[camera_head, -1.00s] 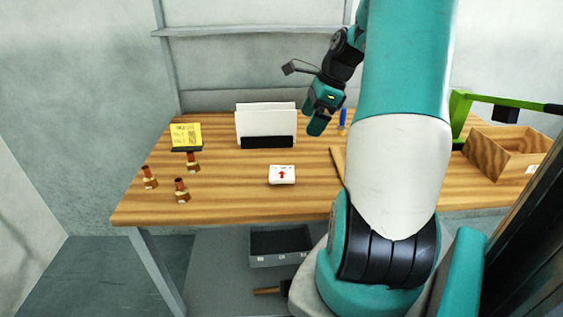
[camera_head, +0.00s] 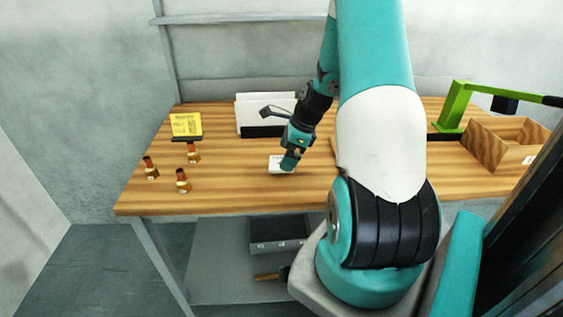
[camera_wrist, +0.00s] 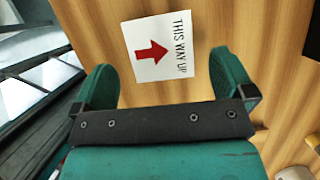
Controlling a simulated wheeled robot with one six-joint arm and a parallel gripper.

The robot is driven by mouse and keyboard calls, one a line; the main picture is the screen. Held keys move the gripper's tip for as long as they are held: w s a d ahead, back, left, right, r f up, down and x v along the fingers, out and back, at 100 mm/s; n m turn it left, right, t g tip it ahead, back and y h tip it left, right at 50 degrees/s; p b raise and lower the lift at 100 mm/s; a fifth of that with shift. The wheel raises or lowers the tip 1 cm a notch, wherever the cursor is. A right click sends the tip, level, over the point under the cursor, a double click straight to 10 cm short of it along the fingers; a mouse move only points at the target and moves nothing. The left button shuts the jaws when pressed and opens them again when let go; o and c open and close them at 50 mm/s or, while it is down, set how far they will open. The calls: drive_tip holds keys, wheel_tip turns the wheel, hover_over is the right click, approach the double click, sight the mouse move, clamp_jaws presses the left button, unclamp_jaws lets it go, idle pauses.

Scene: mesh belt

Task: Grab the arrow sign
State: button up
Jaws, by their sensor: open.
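The arrow sign (camera_head: 276,164) is a small white block lying on the wooden table (camera_head: 230,190), partly hidden behind my gripper in the head view. In the wrist view the sign (camera_wrist: 158,48) shows a red arrow and the words "THIS WAY UP", and lies ahead of and between my two fingers. My gripper (camera_head: 289,164) is above the sign, pointing down. In the wrist view my gripper (camera_wrist: 167,78) is open, with its green fingers spread wider than the sign and nothing between their pads. I cannot tell the exact height over the sign.
A white holder (camera_head: 262,112) stands behind the sign. Several brass fittings (camera_head: 183,181) and a yellow sign (camera_head: 186,125) are at the left. A wooden box (camera_head: 505,144) and a green stand (camera_head: 455,105) are at the right. The table's front middle is clear.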

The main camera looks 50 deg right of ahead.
drive_tip(key=shift+x, duration=1.1)
drive_tip(key=c, duration=0.9)
